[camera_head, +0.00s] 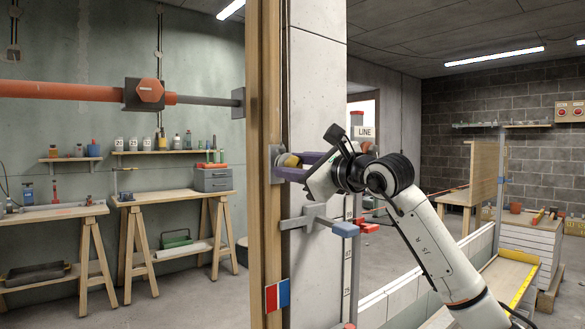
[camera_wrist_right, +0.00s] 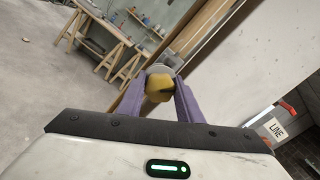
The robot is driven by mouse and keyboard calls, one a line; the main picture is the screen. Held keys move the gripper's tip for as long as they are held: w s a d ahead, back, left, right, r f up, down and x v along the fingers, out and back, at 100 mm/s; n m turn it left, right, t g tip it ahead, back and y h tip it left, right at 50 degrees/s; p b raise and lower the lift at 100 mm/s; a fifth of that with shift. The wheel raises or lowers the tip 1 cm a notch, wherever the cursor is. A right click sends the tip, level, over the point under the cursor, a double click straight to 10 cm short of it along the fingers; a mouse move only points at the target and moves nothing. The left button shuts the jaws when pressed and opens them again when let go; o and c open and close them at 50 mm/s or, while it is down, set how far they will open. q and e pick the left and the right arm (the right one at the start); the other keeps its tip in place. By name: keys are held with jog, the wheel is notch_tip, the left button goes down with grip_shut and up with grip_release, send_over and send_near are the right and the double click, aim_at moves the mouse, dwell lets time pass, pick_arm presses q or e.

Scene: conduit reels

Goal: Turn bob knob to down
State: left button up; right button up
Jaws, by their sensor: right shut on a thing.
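The bob knob (camera_head: 288,159) is a small yellow knob on a grey mount at the edge of the wooden post. In the right wrist view the yellow knob (camera_wrist_right: 159,82) sits between two purple fingers, with a dark mark on its face. My right gripper (camera_head: 289,165) is shut on it, one finger on each side. The fingers hide part of the knob in the head view. I cannot tell which way the knob points. My left gripper is in neither view.
A grey clamp with a blue end (camera_head: 345,230) juts out below my right gripper. A LINE sign (camera_head: 365,132) stands behind my wrist. A wooden post (camera_head: 263,120) rises beside the pale panel (camera_head: 317,90). A workbench (camera_head: 180,195) stands at the left wall.

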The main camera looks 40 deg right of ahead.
jog(key=m, duration=1.2)
jog(key=shift+m+p, duration=0.3)
jog(key=shift+m, duration=0.1)
jog(key=m, duration=0.3)
jog(key=shift+m+p, duration=0.3)
jog(key=shift+p, duration=0.05)
jog(key=m+p, duration=0.1)
jog(key=m, duration=0.1)
jog(key=shift+m, duration=0.3)
jog(key=m+p, duration=0.1)
jog(key=m, duration=0.2)
jog(key=shift+m, duration=0.3)
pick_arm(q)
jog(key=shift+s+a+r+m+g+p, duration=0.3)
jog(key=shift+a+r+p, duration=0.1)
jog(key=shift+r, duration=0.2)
pick_arm(e)
jog(key=shift+f+m, duration=0.1)
jog(key=shift+m, duration=0.5)
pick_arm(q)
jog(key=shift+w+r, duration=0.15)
pick_arm(e)
jog(key=shift+g, duration=0.3)
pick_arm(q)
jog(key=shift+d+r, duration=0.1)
pick_arm(e)
jog(key=o, duration=1)
